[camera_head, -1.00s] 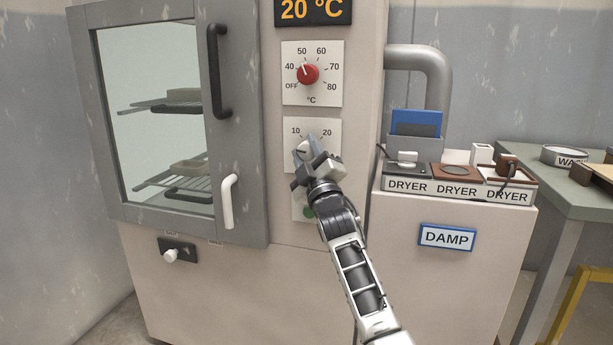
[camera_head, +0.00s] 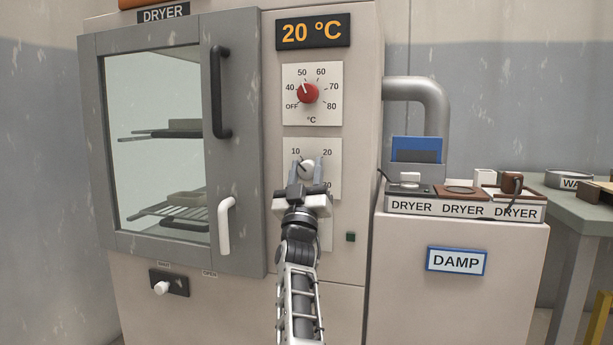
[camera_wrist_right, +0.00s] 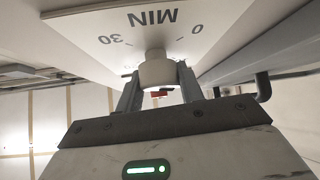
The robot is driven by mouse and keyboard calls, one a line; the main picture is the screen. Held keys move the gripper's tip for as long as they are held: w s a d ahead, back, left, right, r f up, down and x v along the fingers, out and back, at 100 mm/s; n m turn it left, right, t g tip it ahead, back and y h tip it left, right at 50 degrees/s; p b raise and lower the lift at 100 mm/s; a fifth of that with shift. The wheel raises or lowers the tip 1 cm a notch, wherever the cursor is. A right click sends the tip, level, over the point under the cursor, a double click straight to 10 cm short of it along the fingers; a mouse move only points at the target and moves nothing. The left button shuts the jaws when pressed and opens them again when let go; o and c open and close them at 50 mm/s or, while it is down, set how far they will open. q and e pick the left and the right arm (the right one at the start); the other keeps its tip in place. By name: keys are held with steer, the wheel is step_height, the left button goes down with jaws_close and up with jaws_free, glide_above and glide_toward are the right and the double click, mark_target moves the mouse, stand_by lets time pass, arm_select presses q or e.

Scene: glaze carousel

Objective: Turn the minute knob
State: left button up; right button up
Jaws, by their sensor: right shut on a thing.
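The minute knob (camera_head: 307,168) is a white round knob on a white dial plate (camera_head: 326,150) with minute marks, below the red temperature knob. My right gripper (camera_head: 306,172) is in front of it with one finger on each side, shut on the knob. In the right wrist view the white knob (camera_wrist_right: 157,70) sits between the two fingers of the right gripper (camera_wrist_right: 158,88), under the upside-down word MIN. Part of the dial is hidden behind my gripper. My left gripper is not in view.
The red temperature knob (camera_head: 308,93) is just above, under the 20 °C display (camera_head: 313,31). The dryer door (camera_head: 238,180) with its black handle (camera_head: 219,92) is shut at left. A counter with a DRYER tray (camera_head: 465,208) stands at right.

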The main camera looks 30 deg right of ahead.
stand_by(0.4)
steer(key=o, duration=1)
arm_select(q)
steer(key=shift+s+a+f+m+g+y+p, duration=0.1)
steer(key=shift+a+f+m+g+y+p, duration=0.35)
steer(key=shift+p, duration=0.75)
arm_select(e)
steer(key=v, duration=1.6)
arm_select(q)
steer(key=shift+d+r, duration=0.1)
